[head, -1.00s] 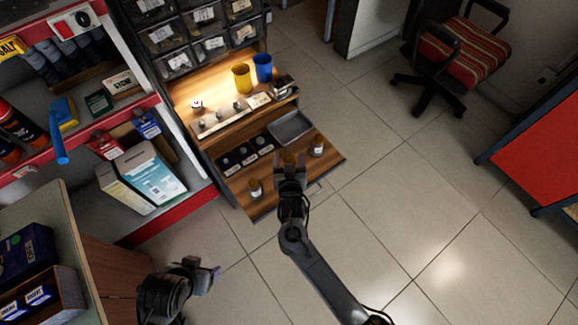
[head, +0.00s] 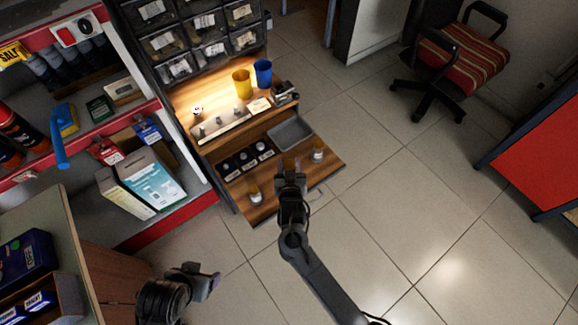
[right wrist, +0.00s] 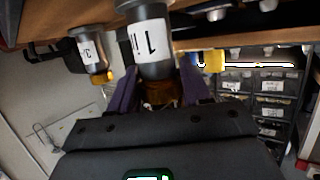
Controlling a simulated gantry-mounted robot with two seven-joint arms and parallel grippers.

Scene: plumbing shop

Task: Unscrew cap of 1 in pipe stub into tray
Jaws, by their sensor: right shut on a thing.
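A grey pipe stub (right wrist: 150,45) with a white label reading 1 in fills the upper middle of the right wrist view. Its amber cap (right wrist: 165,93) sits against the stub's end. My right gripper (right wrist: 160,90) is shut on this cap, one purple finger on each side. In the head view my right gripper (head: 291,174) is over the middle of the wooden work shelf, with the amber piece (head: 289,163) at its tips. The grey tray (head: 290,133) lies just beyond it. My left gripper (head: 212,280) hangs away from the shelf; its jaw opening is unclear.
A capped stub (head: 255,195) stands left of my right gripper and another (head: 318,152) stands right. A neighbouring labelled stub (right wrist: 88,45) shows in the right wrist view. Yellow (head: 242,84) and blue (head: 263,73) cups stand on the upper shelf. Open floor lies to the right.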

